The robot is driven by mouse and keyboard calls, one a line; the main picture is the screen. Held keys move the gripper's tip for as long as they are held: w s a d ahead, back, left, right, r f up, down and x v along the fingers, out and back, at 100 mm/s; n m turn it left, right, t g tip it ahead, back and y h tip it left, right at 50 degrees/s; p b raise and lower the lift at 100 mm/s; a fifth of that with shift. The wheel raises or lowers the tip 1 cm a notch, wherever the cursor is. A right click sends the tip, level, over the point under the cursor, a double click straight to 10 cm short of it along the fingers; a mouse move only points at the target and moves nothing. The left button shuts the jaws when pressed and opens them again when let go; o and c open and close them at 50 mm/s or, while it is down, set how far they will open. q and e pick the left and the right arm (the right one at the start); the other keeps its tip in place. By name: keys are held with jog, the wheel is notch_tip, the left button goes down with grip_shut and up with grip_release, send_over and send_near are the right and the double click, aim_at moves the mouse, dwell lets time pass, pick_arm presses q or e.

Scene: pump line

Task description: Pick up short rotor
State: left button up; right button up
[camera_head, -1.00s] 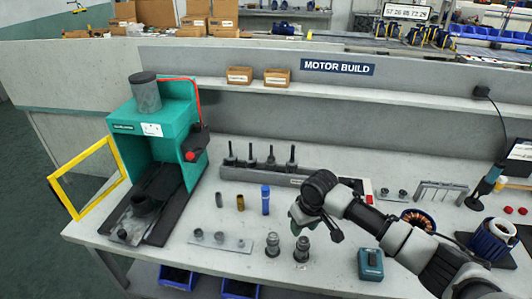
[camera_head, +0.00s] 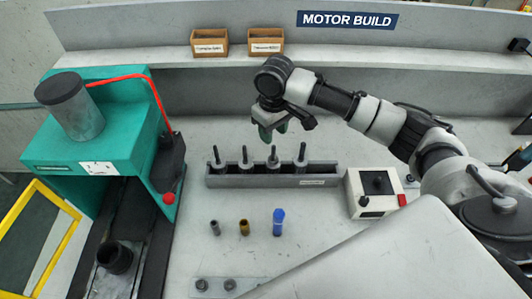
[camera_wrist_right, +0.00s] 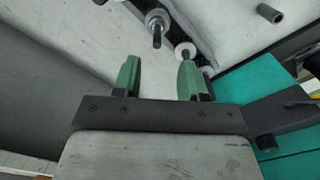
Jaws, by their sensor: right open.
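Several rotors with dark upright shafts stand in a row in a long grey rack (camera_head: 225,182); one is the rotor (camera_head: 272,157) nearest below my gripper, another the rotor (camera_head: 301,156) at the right end. I cannot tell which is the short one. My right gripper (camera_head: 272,136) is open and empty, pointing down above the rack's far side. In the right wrist view its green fingers (camera_wrist_right: 158,78) are apart with nothing between them. One rotor (camera_wrist_right: 157,22) shows beyond the fingertips, another (camera_wrist_right: 186,53) near the right finger. My left gripper is not in view.
A green press (camera_head: 105,150) stands on the left, with a yellow frame (camera_head: 60,240) beside it. Small cylinders, including a blue one (camera_head: 278,222), stand in front of the rack. A white control box (camera_head: 372,192) is right of the rack. Two small bins sit on the shelf.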

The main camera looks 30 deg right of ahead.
aim_at(273, 160)
jog(key=f, duration=0.3)
jog(key=shift+s+f, duration=0.35)
jog(key=f, duration=0.1)
jog(key=f+p, duration=0.1)
jog(key=f, duration=0.1)
jog(key=f+p, duration=0.1)
jog(key=shift+w+d+f, duration=0.15)
jog(key=shift+w+f, duration=0.25)
jog(key=shift+f, duration=0.55)
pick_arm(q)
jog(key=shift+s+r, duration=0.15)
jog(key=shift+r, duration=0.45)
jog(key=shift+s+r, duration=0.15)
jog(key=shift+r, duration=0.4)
pick_arm(e)
grip_shut()
jog(key=shift+w, duration=0.1)
